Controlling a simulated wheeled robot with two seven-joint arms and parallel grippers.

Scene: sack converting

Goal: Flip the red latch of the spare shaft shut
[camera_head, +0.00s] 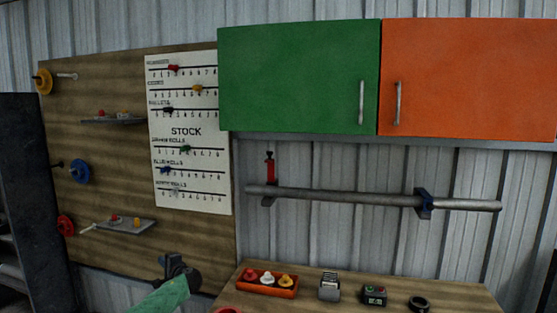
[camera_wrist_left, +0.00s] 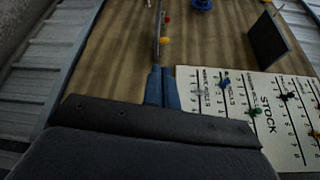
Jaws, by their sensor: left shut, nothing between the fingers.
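The spare shaft (camera_head: 340,196) is a grey bar lying level across two wall brackets below the cabinets in the head view. The red latch (camera_head: 269,165) stands upright above the shaft's left bracket. My left gripper (camera_head: 176,266) is low and left of the shaft, in front of the wooden board and well apart from the red latch. Its fingers are together and empty in the left wrist view (camera_wrist_left: 162,88). The wrist view does not show the latch. My right gripper is not in view.
A green cabinet (camera_head: 298,80) and an orange cabinet (camera_head: 465,80) hang above the shaft. A bench (camera_head: 335,300) below carries a red tray (camera_head: 267,291), small devices and a black ring (camera_head: 419,303). The wooden board (camera_head: 100,180) has pegs, shelves and a stock chart (camera_head: 187,133).

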